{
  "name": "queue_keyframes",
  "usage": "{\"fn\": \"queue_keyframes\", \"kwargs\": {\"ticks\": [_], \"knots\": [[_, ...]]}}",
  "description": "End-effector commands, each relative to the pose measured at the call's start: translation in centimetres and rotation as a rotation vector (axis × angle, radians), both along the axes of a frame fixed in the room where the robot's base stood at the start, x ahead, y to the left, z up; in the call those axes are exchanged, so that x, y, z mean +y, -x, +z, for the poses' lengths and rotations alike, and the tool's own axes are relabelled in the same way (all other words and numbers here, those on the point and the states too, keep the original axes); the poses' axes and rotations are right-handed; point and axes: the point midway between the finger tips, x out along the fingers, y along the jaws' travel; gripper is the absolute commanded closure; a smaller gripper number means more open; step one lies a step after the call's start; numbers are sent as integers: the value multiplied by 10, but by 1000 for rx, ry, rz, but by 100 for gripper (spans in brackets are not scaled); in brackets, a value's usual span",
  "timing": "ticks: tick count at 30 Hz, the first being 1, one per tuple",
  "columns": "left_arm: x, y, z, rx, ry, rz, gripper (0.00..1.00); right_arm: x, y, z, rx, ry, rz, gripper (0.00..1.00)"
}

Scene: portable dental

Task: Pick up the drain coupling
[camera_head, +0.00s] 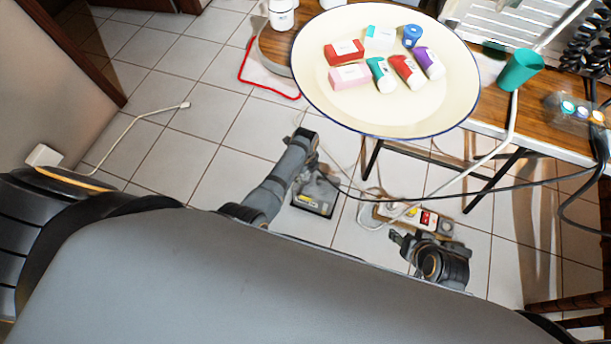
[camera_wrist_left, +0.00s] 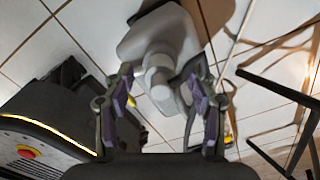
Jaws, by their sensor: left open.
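My left gripper (camera_wrist_left: 162,98) is open, its two purple-padded fingers spread apart. A pale grey rounded piece with a short cylindrical stub (camera_wrist_left: 160,83) shows between and beyond the fingers; I cannot tell whether it is the drain coupling or whether the fingers touch it. In the head view my left arm reaches down over the floor, and the left gripper (camera_head: 304,184) is small and partly hidden there. No drain coupling can be made out clearly in the head view. My right gripper (camera_head: 399,238) is low at the lower right; its finger gap is unclear.
A round cream tray (camera_head: 400,115) carries several small boxes and bottles, above a wooden table (camera_head: 555,130) with a teal cup (camera_head: 520,69). On the tiled floor are a dark box with a yellow label (camera_head: 315,197), a power strip (camera_head: 412,216) and loose cables. Floor at left is mostly clear.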

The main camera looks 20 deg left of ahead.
Motion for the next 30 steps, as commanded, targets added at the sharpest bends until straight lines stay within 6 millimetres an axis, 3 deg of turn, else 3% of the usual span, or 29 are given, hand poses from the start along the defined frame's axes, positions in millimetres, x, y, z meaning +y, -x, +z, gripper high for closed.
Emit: {"fn": "queue_keyframes", "kwargs": {"ticks": [4,16,24,30], "knots": [[0,0,1,0,0,0,43,0,0,1,1,0,0,65],[0,0,1,0,0,0,97,0,0,1,3,1,0,65],[0,0,4,-1,0,0,97,0,1,2,7,1,0,65],[0,-1,29,-2,0,-1,97,-4,0,21,63,23,9,65]]}}
